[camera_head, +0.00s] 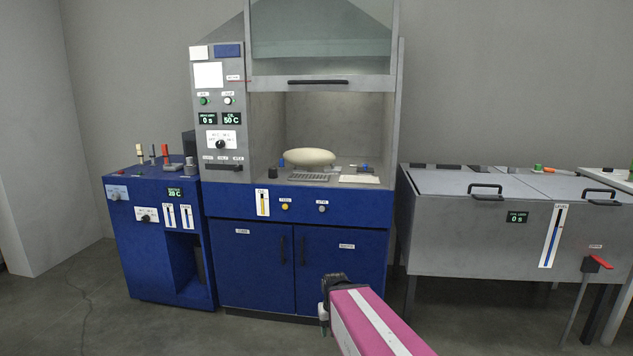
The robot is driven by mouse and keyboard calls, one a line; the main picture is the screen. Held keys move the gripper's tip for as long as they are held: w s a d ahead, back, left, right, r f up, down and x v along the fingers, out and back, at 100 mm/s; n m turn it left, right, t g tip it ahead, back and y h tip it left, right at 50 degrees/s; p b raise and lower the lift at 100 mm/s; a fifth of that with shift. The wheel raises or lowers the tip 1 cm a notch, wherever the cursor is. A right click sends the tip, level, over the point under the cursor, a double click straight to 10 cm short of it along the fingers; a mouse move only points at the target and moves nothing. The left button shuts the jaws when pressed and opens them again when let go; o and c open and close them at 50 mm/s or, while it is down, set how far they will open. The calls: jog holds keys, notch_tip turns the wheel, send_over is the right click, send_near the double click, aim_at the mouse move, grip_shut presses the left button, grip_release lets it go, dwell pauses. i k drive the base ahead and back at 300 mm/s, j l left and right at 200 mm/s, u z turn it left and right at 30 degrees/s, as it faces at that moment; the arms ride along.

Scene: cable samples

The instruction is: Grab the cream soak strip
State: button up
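Several thin upright pieces stand on top of the blue cabinet at the left. One of them is a small cream strip (141,154), which looks like the cream soak strip, though it is too small to be sure. A darker piece (153,152) and a pale reddish one (165,154) stand to its right. My gripper (323,322) is low at the bottom centre, in front of the hood's cabinet doors, well right of and below the strip. Its fingers are small and dark, mostly hidden by my wrist, so its opening cannot be told.
A fume hood (218,70) with a raised sash stands in the centre, with a cream oval object (310,157) inside. A grey lidded tank (470,225) with a red-handled lever (598,262) stands at the right. The floor in front (170,325) is clear.

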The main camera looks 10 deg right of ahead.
aim_at(140, 146)
jog(key=i+j, duration=0.15)
jog(key=j, duration=0.2)
jog(key=i+j, duration=0.1)
jog(key=j, duration=0.3)
jog(key=i+j, duration=0.15)
jog(key=j, duration=0.2)
jog(key=i+j, duration=0.1)
jog(key=j, duration=0.3)
jog(key=i+j+z, duration=0.1)
jog(key=j, duration=0.25)
jog(key=i+j, duration=0.15)
jog(key=j, duration=0.25)
jog(key=i+j, duration=0.1)
jog(key=j, duration=0.25)
